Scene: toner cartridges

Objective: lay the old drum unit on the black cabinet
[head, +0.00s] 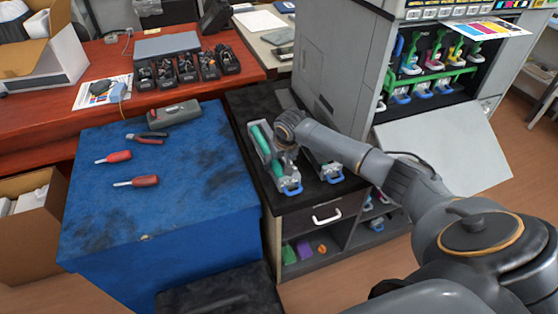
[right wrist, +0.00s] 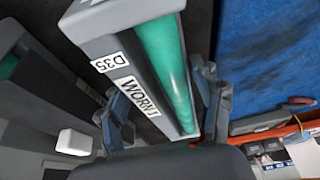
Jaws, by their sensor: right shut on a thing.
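The old drum unit (head: 260,138) is a long grey unit with a green roller and a blue handle. It is over the left part of the black cabinet's top (head: 252,98); I cannot tell whether it touches the top. In the right wrist view the unit (right wrist: 135,70) carries labels reading "D35" and "WORN". My right gripper (head: 284,152) is shut on it, with one finger on each side in the right wrist view (right wrist: 165,108). A second drum unit (head: 329,172) lies to its right on the cabinet, partly hidden by my arm. My left gripper is out of view.
A blue work table (head: 190,215) with two red screwdrivers, pliers and a grey device stands left of the cabinet. The open printer (head: 340,55) rises behind and to the right, its flap (head: 450,150) lowered. A red desk (head: 100,55) stands behind.

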